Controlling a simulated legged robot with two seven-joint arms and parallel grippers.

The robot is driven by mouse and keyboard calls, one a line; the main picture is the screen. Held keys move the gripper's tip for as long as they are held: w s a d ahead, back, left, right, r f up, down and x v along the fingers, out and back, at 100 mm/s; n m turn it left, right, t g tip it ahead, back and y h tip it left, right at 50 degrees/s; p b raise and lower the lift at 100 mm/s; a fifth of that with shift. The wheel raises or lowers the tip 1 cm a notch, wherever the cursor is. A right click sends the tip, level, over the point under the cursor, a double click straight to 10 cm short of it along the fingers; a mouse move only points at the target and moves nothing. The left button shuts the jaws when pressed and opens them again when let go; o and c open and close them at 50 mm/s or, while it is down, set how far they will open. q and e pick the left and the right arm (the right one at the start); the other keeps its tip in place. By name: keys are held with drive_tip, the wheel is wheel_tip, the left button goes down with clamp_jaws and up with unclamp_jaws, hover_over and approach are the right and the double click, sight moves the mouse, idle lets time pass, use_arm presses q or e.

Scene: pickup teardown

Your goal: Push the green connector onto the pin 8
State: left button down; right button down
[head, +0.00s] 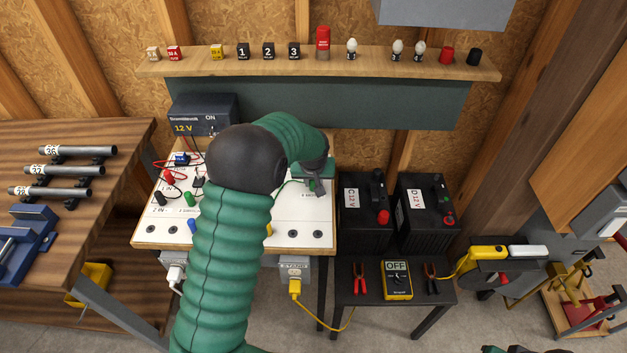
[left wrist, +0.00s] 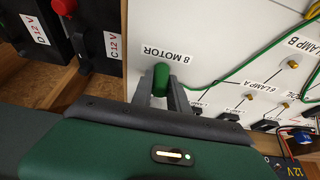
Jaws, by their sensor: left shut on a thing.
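The green connector (left wrist: 160,80) is between the fingers of my left gripper (left wrist: 161,92), which is shut on it. It is close to the white board (left wrist: 210,30), beside the printed label "8 MOTOR" (left wrist: 168,56). A green wire (left wrist: 232,72) runs to the right from the connector. In the head view my left gripper (head: 313,185) is at the right side of the board (head: 290,215), and my left arm covers the middle of it.
Two black batteries (head: 364,215) (head: 424,215) stand just right of the board. A multimeter (head: 397,280) and clamps lie on the low black table (head: 360,296). A 12 V supply (head: 203,114) stands behind the board. A shelf (head: 375,66) with small parts is above.

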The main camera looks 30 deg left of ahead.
use_arm(q)
drive_tip(key=c, duration=1.2)
unclamp_jaws()
drive_tip(key=v, duration=1.7)
drive_tip(key=s+d+f+m+h, duration=0.1)
drive_tip(key=s+d+f+m, duration=0.2)
drive_tip(key=s+d+f, duration=0.3)
drive_tip(key=s+d+f+m+g+h, duration=0.1)
drive_tip(key=s+d+f+m, duration=0.2)
drive_tip(key=s+d+f, duration=0.4)
drive_tip(key=s, duration=0.5)
drive_tip(key=shift+s+p, duration=0.2)
drive_tip(key=shift+p, duration=0.2)
